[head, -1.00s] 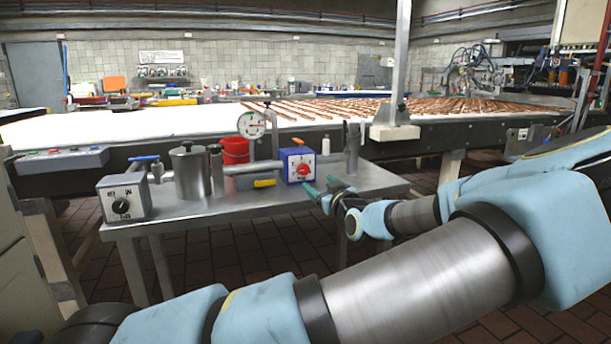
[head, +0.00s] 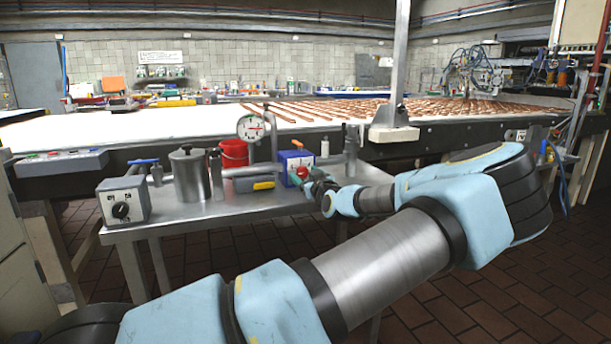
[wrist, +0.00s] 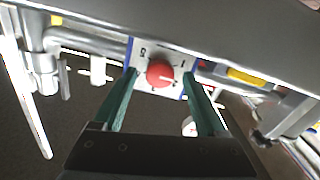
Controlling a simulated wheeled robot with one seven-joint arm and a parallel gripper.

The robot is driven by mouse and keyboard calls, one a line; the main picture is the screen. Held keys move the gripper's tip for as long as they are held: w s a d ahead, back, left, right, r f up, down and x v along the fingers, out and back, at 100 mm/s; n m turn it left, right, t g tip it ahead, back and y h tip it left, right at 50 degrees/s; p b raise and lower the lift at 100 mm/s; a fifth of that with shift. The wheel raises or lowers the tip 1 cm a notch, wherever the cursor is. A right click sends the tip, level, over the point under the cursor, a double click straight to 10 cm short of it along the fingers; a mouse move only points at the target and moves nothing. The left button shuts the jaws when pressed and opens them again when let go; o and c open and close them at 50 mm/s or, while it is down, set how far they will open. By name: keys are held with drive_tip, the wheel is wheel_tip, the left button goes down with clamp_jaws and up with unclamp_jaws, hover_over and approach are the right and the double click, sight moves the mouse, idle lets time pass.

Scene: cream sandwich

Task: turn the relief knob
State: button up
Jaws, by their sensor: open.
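A red knob (wrist: 160,73) sits on the white numbered dial face (wrist: 145,46) of a blue box (head: 287,161), which stands on the metal table. In the head view the knob's face is largely hidden by my gripper (head: 304,179). In the wrist view my gripper (wrist: 159,76) is open, with one green finger on each side of the knob. Gaps show between the fingers and the knob, so I see no contact. The knob's white pointer mark points to the right in the wrist view.
A grey box with a black knob (head: 121,210) stands at the table's left end. A metal canister (head: 188,175), a pressure gauge (head: 252,128), pipes and a red bucket (head: 234,153) crowd the table behind. The front of the metal table (head: 235,208) is clear.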

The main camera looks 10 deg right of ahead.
clamp_jaws()
idle(0.5)
drive_tip(key=shift+m, duration=2.9)
unclamp_jaws()
